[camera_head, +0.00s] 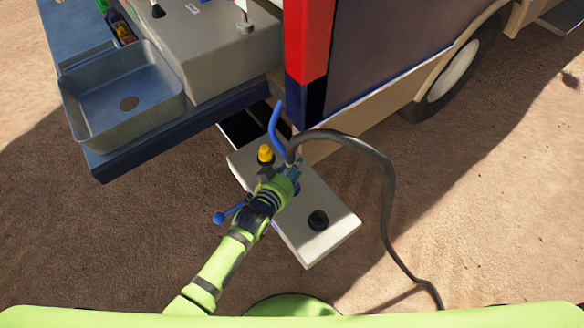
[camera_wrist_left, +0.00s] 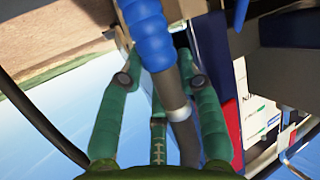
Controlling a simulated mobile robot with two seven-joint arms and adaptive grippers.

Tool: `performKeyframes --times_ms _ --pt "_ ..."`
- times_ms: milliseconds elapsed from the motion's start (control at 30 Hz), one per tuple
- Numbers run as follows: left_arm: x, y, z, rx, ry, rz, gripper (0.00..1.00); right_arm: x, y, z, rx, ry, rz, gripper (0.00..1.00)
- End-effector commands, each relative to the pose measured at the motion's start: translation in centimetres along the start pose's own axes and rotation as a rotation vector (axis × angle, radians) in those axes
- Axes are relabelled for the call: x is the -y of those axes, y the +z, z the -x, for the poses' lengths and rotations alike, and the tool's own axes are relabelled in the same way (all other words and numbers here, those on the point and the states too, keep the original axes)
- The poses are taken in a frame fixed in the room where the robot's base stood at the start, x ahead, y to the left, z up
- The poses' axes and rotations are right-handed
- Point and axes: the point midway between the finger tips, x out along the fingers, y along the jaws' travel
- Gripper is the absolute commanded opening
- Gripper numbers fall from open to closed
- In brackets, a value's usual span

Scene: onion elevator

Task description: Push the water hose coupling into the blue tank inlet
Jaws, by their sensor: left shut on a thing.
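My left gripper (camera_head: 288,178) is shut on the water hose coupling, over the pale tank box (camera_head: 325,235). In the left wrist view, the coupling has a blue ribbed sleeve (camera_wrist_left: 148,38) and a metal collar joining a dark grey hose (camera_wrist_left: 186,148). It lies between the green fingers (camera_wrist_left: 165,100), and its blue end runs out of the frame. The dark hose (camera_head: 385,185) arches from the gripper to the ground at right. My gripper and arm hide the coupling's tip and any blue inlet beneath, so I cannot tell whether they touch. My right gripper is not in view.
The box also carries a yellow cap (camera_head: 265,153) and a black cap (camera_head: 318,220). A blue curved pipe (camera_head: 275,125) rises behind the gripper. A blue ball-ended lever (camera_head: 220,217) sits left of my arm. The cart's sink (camera_head: 120,98) and red-and-dark body (camera_head: 390,50) stand behind.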

Motion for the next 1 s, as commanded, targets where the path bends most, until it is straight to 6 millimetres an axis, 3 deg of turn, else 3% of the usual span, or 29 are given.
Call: performKeyframes --times_ms 867,900,933,1000 --pt "0.05 0.43 -0.29 -0.004 0.0 0.0 0.0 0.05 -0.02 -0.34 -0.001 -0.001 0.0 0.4" --pt "0.05 0.43 -0.29 -0.004 0.0 0.0 0.51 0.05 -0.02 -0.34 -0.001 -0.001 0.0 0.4" --pt "0.05 0.44 -0.29 -0.004 0.0 0.0 0.62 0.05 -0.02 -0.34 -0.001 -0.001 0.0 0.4" --pt "0.05 0.46 -0.28 -0.003 0.0 0.0 0.62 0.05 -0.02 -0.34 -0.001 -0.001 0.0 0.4"
